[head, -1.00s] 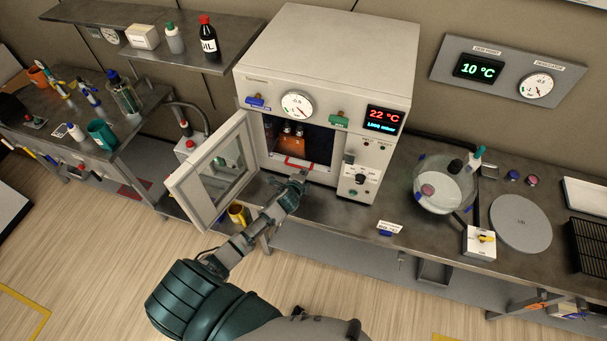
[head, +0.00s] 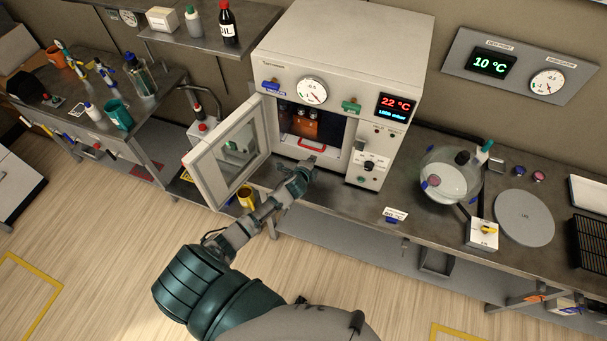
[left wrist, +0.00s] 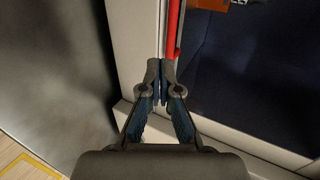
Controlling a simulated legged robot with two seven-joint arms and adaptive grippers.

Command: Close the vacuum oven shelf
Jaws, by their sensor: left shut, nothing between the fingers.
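The vacuum oven (head: 340,45) is a pale box with its windowed door (head: 228,152) swung open to the left. Its shelf shows inside the opening by a red handle (head: 311,143), low at the front, with brown items (head: 306,127) behind it. My left gripper (head: 310,161) is shut and empty, just in front of the opening below the handle. In the left wrist view its closed fingertips (left wrist: 161,68) point at the lower end of the red handle (left wrist: 174,30); I cannot tell whether they touch. My right gripper is not in view.
A glass bowl (head: 450,176), a round grey plate (head: 524,218) and a small switch box (head: 482,236) are on the bench to the right. The bench (head: 345,197) before the oven is mostly clear.

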